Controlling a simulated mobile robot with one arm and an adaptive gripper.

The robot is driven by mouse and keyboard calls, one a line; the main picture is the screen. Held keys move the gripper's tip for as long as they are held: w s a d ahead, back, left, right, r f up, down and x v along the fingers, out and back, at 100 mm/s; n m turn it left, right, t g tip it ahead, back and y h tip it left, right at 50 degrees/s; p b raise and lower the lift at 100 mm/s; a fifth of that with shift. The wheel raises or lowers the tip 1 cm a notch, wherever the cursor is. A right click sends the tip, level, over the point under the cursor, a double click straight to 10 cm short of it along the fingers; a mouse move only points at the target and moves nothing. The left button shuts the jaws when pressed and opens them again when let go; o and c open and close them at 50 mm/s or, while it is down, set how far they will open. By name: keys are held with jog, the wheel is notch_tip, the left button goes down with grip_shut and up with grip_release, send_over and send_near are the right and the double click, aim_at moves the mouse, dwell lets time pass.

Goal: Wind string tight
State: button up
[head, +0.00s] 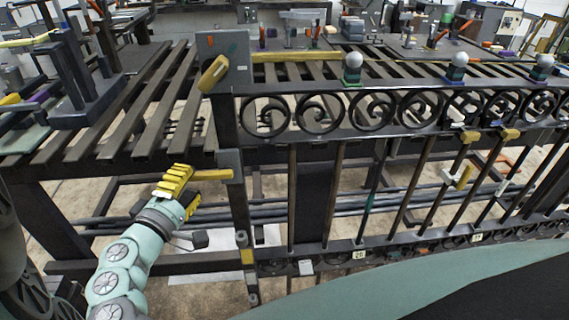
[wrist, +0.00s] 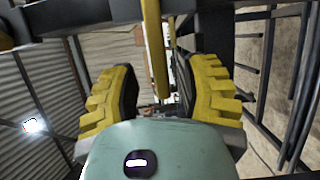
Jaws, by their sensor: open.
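My gripper (head: 187,190) is open beside the gate's left post, below its top rail. In the wrist view, its two yellow ribbed fingers (wrist: 160,82) stand apart. A yellow bar (head: 212,174) sticks out to the left from a grey block on the post. In the wrist view the yellow bar (wrist: 155,45) shows between the fingers, without clear contact. A second yellow handle (head: 213,73) sits tilted on a grey plate (head: 234,58) at the top of the post. I cannot clearly make out a string in either view.
The black scrollwork gate (head: 350,110) with upright bars fills the middle and right. Silver balls (head: 353,60) stand on its top rail. A dark slatted bench (head: 150,110) lies left, above my gripper. Yellow clips (head: 470,136) sit on bars at right.

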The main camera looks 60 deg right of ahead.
jog(key=shift+x, duration=1.35)
jog(key=shift+s, duration=0.1)
jog(key=shift+o, duration=0.4)
jog(key=shift+a, duration=0.1)
grip_shut()
